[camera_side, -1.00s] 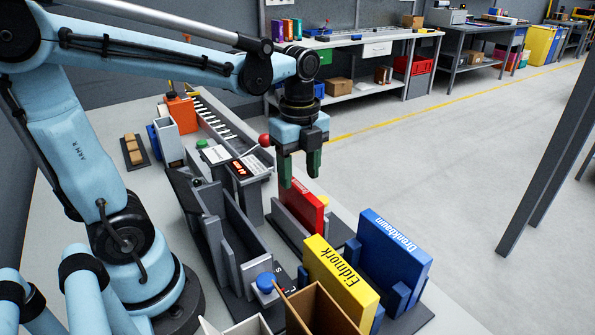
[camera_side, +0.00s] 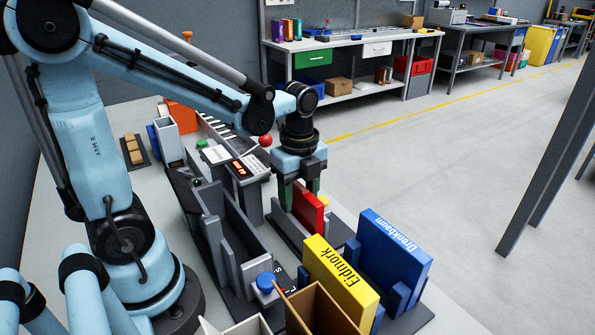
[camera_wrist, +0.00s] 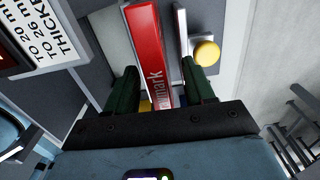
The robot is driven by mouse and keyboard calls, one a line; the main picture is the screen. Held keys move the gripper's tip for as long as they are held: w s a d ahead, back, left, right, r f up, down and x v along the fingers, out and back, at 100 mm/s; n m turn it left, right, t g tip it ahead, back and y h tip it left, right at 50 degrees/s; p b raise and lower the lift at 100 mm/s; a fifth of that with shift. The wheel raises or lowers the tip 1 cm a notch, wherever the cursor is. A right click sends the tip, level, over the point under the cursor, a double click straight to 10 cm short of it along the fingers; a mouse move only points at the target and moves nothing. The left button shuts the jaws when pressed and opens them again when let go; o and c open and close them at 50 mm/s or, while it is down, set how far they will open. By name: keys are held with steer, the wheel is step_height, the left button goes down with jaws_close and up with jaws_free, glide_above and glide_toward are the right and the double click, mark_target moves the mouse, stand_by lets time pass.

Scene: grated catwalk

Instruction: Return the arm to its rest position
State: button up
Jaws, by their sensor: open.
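My gripper (camera_side: 302,190) is open, with its green fingers pointing down on either side of the upright red box (camera_side: 309,213). In the wrist view, the red box (camera_wrist: 147,50) runs between the two fingers of my gripper (camera_wrist: 160,82), with a gap visible toward the right finger. I cannot tell whether the left finger touches it. The red box stands in a grey slotted holder, its lower part hidden. My arm is extended out over the table, bent downward at the wrist.
A yellow box (camera_side: 341,279) and a blue box (camera_side: 393,255) stand nearer the camera. A grey rack (camera_side: 235,235), a blue knob (camera_side: 265,281) and an open brown carton (camera_side: 318,312) are close by. A yellow round knob (camera_wrist: 207,53) sits right of the holder. A red ball (camera_side: 265,141) stands behind.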

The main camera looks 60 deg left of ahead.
steer(key=shift+r, duration=0.1)
step_height(320, 180, up, 12)
steer(key=shift+f, duration=0.15)
step_height(320, 180, down, 12)
steer(key=shift+r, duration=0.25)
steer(key=shift+f, duration=0.2)
steer(key=shift+s+r, duration=0.15)
steer(key=shift+s, duration=0.2)
steer(key=shift+f, duration=0.3)
steer(key=shift+r, duration=5.75)
steer(key=shift+c, duration=0.4)
